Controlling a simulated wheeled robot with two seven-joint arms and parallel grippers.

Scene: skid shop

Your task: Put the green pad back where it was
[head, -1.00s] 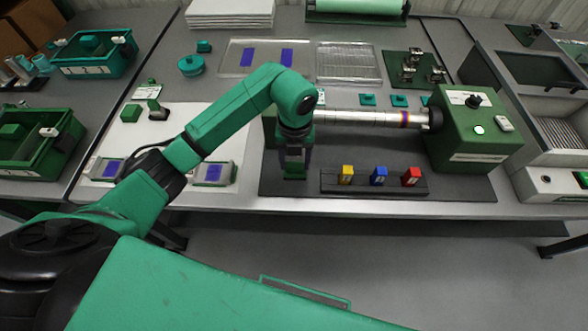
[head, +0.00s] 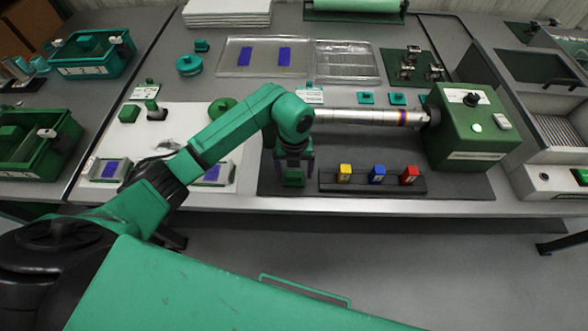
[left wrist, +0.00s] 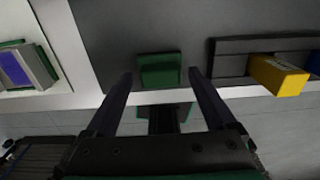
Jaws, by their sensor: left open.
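The green pad (head: 293,178) is a small block at the front left of the dark mat (head: 455,185). My left gripper (head: 295,172) points down at it, with one finger on each side. In the left wrist view the pad (left wrist: 160,70) shows between and just beyond the spread fingertips (left wrist: 160,78). The fingers are open, with a gap to the pad on both sides. The pad appears to rest on the mat. My right gripper is out of view.
A dark rack (head: 372,185) with yellow, blue and red blocks stands right of the pad. A silver roller (head: 365,118) runs behind my gripper to a green machine (head: 470,125). Small teal pads (head: 398,99) lie behind the roller. The table's front edge is close.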

